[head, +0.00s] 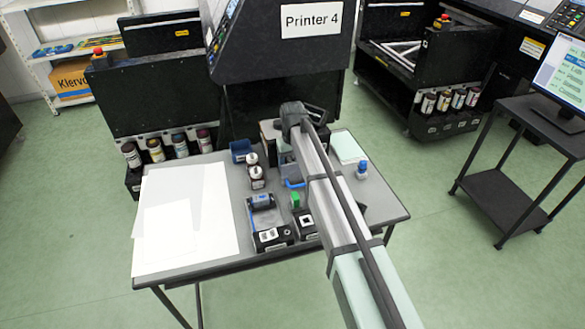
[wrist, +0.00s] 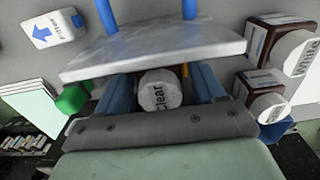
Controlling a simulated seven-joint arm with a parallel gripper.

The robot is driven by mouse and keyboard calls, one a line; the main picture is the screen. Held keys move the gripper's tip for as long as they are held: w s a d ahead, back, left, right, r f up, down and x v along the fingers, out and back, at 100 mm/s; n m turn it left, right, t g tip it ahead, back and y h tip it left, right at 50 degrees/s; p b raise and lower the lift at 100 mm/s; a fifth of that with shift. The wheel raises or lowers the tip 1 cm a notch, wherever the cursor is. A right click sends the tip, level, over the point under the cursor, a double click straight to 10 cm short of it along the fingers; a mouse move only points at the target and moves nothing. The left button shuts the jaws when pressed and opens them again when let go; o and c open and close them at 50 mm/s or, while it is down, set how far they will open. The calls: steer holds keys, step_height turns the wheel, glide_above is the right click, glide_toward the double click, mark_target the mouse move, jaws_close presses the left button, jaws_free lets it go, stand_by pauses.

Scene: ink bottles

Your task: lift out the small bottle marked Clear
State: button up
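The small bottle marked Clear (wrist: 158,92) shows its white lettered top in the wrist view. Its lower body is hidden. My gripper (wrist: 160,74) has its two blue fingers on either side of the bottle, with a gap visible on each side, so it is open around it and seemingly not touching. In the head view my gripper's dark hand (head: 300,113) is over the back of the table; its fingers and the Clear bottle are hidden there.
A grey marbled slab (wrist: 150,48) with blue posts lies close beyond the fingers. Two brown white-capped bottles (wrist: 290,50) (wrist: 266,104) stand at right. A green block (wrist: 72,98) and a Filter box (wrist: 54,28) are left. White sheets (head: 185,215) cover the table's left.

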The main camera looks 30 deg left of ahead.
steer(key=c, duration=1)
steer(key=shift+r, duration=5.6)
